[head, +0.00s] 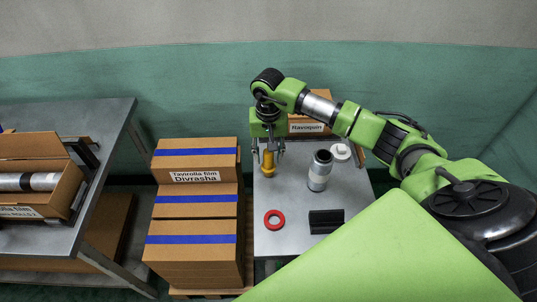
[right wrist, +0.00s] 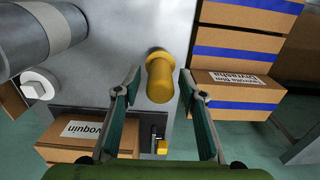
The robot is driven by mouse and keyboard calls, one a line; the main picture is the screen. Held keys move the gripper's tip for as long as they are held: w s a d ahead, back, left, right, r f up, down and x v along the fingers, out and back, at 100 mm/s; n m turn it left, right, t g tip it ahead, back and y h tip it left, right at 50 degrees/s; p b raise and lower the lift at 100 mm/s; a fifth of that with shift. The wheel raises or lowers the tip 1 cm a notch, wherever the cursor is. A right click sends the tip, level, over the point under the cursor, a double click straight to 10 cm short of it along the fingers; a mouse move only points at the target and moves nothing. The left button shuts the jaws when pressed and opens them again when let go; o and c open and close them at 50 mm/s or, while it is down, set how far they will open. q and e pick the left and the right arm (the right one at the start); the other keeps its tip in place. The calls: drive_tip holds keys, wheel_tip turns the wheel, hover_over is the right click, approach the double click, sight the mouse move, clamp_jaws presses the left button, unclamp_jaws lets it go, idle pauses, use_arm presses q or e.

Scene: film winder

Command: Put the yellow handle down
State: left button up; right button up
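The yellow handle (head: 268,164) stands upright on the grey metal table (head: 289,196), near its left edge. It also shows in the right wrist view (right wrist: 160,80), with its wider end on the table side. My right gripper (head: 267,150) is above the handle and points down. In the right wrist view its two fingers (right wrist: 160,78) are spread on either side of the handle, with a visible gap on each side. My left gripper is not in view.
A film roll (head: 319,172), a white round part (head: 341,152), a red ring (head: 274,219) and a black block (head: 326,221) are on the table. The Ravoquin box (head: 308,127) is behind. Stacked boxes (head: 195,202) and another table (head: 88,208) stand left.

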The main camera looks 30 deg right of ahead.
drive_tip(key=shift+w+r, duration=0.1)
drive_tip(key=shift+r, duration=0.25)
wheel_tip(320, 180, up, 11)
drive_tip(key=b, duration=0.4)
drive_tip(key=shift+f, duration=0.2)
drive_tip(key=shift+r, duration=0.5)
drive_tip(key=shift+f, duration=0.1)
